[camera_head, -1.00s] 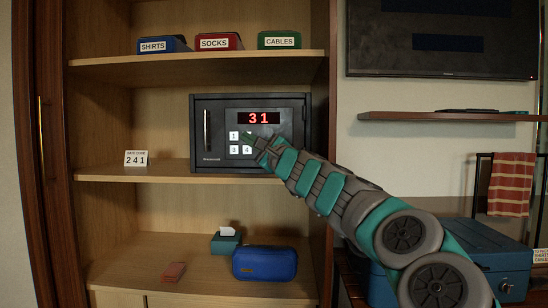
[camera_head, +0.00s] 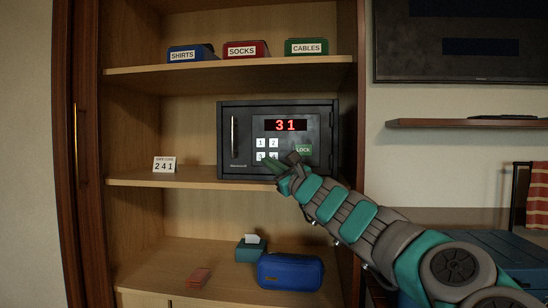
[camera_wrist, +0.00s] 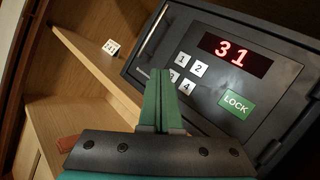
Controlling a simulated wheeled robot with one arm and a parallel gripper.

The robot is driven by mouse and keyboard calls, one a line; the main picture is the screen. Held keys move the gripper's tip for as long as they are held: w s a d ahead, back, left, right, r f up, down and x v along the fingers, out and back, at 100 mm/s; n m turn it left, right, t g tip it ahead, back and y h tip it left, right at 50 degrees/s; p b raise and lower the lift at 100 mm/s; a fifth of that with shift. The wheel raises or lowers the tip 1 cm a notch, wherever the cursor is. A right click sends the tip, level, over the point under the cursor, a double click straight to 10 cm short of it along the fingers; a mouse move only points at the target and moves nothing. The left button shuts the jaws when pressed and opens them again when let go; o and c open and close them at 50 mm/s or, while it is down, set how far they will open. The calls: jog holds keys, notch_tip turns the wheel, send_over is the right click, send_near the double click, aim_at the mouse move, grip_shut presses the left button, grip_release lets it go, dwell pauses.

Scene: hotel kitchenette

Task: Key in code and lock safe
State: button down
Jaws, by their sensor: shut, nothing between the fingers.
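The black safe (camera_head: 226,140) stands on the middle shelf with its door closed. Its red display (camera_head: 286,125) reads 31; the same digits show in the wrist view (camera_wrist: 231,52). White keys 1 (camera_head: 260,143), 2 (camera_head: 273,143), 3 and 4 (camera_wrist: 187,86) sit below the display, beside the green LOCK key (camera_head: 304,149). A small card (camera_head: 164,165) on the shelf at left reads SAFE CODE 241. My gripper (camera_head: 268,163) is shut and empty, its tips in front of the lower keys. I cannot tell whether they touch the panel.
Blue SHIRTS (camera_head: 191,54), red SOCKS (camera_head: 246,50) and green CABLES (camera_head: 307,48) boxes sit on the top shelf. A tissue box (camera_head: 250,251), a blue pouch (camera_head: 290,271) and a reddish block (camera_head: 199,278) lie on the lower shelf. A blue case (camera_head: 490,247) stands at right.

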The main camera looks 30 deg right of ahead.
aim_at(274, 157)
jog(key=w+d+p, duration=0.1)
jog(key=w, duration=0.1)
jog(key=w+d+p, duration=0.1)
jog(key=w+p, duration=0.1)
jog(key=w+d+p, duration=0.1)
jog(key=shift+w+d+r, duration=0.15)
jog(key=shift+w+d, duration=0.25)
jog(key=shift+w+d+p, duration=0.4)
jog(key=shift+w+p, duration=0.05)
jog(key=shift+p, duration=0.05)
dwell(0.5)
dwell(0.9)
jog(key=shift+w+d+p, duration=0.25)
jog(key=shift+w+p, duration=0.1)
jog(key=shift+p, duration=0.05)
jog(key=shift+w+d+p, duration=0.15)
jog(key=shift+w+p, duration=0.15)
jog(key=shift+p, duration=0.05)
dwell(0.5)
jog(key=shift+s, duration=0.1)
jog(key=shift+s+a+b, duration=0.4)
jog(key=shift+s+b, duration=0.1)
jog(key=shift+s, duration=0.1)
jog(key=shift+s+a+f, duration=0.1)
jog(key=shift+f, duration=0.1)
